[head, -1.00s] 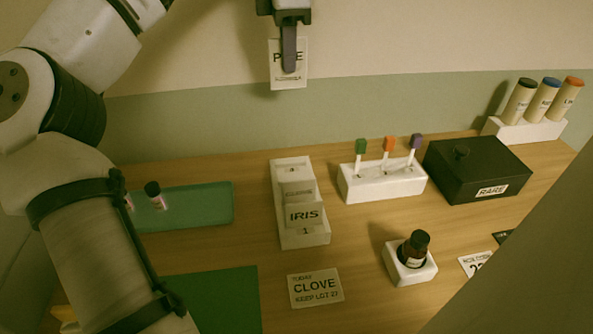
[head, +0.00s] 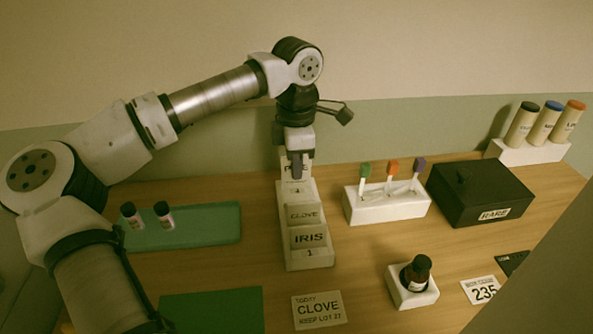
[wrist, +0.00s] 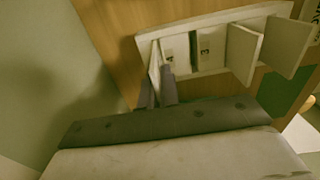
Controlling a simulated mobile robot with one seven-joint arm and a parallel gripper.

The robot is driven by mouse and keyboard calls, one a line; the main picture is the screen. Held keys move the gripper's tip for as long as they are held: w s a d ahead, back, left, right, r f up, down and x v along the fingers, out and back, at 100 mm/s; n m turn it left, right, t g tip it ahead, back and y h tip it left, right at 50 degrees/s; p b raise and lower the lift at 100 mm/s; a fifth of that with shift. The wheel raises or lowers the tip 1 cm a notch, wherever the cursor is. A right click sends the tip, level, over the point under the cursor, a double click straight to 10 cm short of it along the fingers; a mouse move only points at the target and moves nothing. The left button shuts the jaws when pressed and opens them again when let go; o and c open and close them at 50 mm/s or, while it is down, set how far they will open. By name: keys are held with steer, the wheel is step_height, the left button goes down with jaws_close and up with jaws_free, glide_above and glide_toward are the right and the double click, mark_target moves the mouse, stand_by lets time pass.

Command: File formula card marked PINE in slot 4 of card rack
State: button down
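The white card rack (head: 318,258) stands on the table, with the IRIS card (head: 309,237) behind label 1 at its near end and the CLOVE card (head: 303,214) behind it. My gripper (head: 296,172) is over the far end of the rack, pointing down. It is shut on the PINE card (head: 286,168), partly hidden by a finger. In the wrist view, the gripper (wrist: 161,88) holds the card (wrist: 154,65) upright, slightly tilted, beside label 4 at the rack's end. I cannot tell whether its lower edge is inside the slot.
A white holder (head: 385,208) with colour-topped sticks and a black RARE box (head: 480,190) stand right of the rack. A green tray (head: 205,228) with two small bottles is left. A CLOVE note (head: 319,310) and a bottle in a white stand (head: 413,290) are in front.

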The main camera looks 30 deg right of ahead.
steer(key=shift+f, duration=1.25)
steer(key=shift+f, duration=0.2)
steer(key=c, duration=1.6)
jaws_free()
steer(key=shift+c, duration=0.2)
steer(key=shift+r, duration=0.1)
step_height(320, 180, up, 12)
steer(key=shift+r+b, duration=0.15)
steer(key=shift+b, duration=0.6)
steer(key=shift+s, duration=0.1)
